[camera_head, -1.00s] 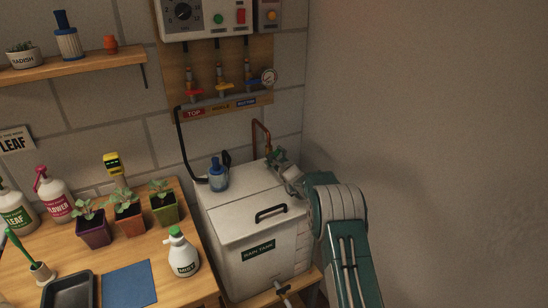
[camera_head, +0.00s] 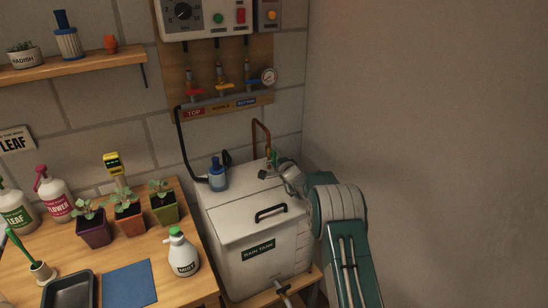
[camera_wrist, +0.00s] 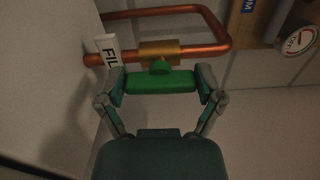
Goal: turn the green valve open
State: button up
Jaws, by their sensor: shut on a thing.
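The green valve (camera_wrist: 160,83) is a bar handle on a brass body (camera_wrist: 159,48) fitted to a copper pipe (camera_wrist: 200,52). In the wrist view the bar lies roughly parallel to the pipe run behind it. My gripper (camera_wrist: 161,84) is shut on the bar, one finger at each end. In the head view the green handle (camera_head: 274,157) shows as a small upright sliver above the rain tank's back right corner. My gripper (camera_head: 277,168) is there too, partly hiding the valve.
The white rain tank (camera_head: 236,225) stands below, with a blue-capped filter (camera_head: 217,175) on its lid. A wall close on the right bounds my arm. Red, yellow and blue valves hang on a wooden panel (camera_head: 262,55) above. A white tag (camera_wrist: 107,48) hangs on the pipe.

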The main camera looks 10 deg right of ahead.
jog(key=shift+a+f+n, duration=0.2)
jog(key=shift+f+n, duration=0.1)
jog(key=shift+f, duration=0.05)
jog(key=o, duration=0.9)
jog(key=shift+a, duration=0.1)
jog(key=shift+c, duration=0.2)
jog(key=shift+s+r, duration=0.1)
jog(key=shift+s, duration=0.05)
jog(key=shift+s+d, duration=0.25)
jog(key=v, duration=1.1)
jog(key=shift+s, duration=0.1)
